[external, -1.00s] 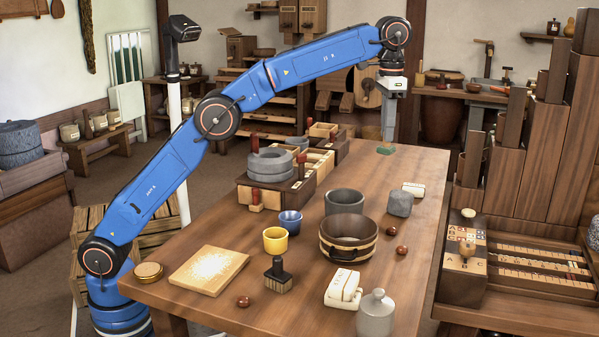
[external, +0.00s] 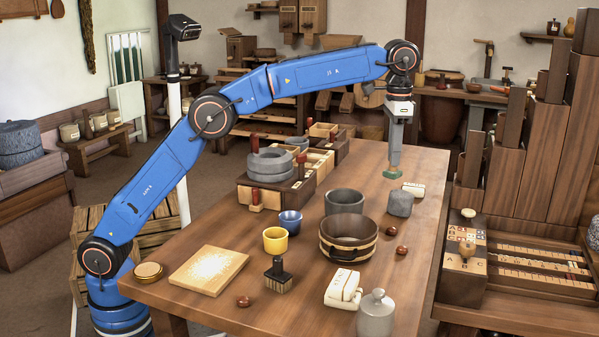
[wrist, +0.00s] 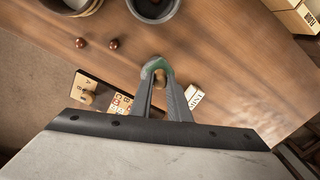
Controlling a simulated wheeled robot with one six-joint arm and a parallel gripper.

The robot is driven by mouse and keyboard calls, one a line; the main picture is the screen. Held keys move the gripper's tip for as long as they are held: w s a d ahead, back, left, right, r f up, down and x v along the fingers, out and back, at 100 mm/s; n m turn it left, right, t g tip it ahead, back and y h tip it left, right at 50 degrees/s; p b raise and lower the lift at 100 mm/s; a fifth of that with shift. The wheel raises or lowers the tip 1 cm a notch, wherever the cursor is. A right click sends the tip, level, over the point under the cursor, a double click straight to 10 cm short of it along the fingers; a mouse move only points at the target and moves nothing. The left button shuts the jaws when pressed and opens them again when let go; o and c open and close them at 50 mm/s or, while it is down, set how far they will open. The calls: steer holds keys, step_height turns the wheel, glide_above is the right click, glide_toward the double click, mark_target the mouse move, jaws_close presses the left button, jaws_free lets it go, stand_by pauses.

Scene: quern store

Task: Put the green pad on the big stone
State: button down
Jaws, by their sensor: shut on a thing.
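My gripper (external: 394,165) points straight down and is shut on the green pad (external: 393,174), holding it over the far right part of the table. In the wrist view the pad (wrist: 157,66) shows between the fingertips, with a small brown part near it. A grey rounded stone (external: 399,204) stands on the table just nearer the camera than the pad. A wider stack of grey round stones (external: 270,164) lies on a wooden box at the left. I cannot tell for certain which is the big stone.
A white block (external: 413,188) lies beside the grey stone. A grey pot (external: 345,201), a banded wooden bowl (external: 348,252) and brown balls (external: 402,250) stand nearer the camera.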

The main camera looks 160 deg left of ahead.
mark_target(393, 170)
steer(key=shift+f, duration=1.95)
steer(key=shift+f, duration=0.15)
steer(key=c, duration=1.7)
jaws_free()
steer(key=shift+r, duration=3.9)
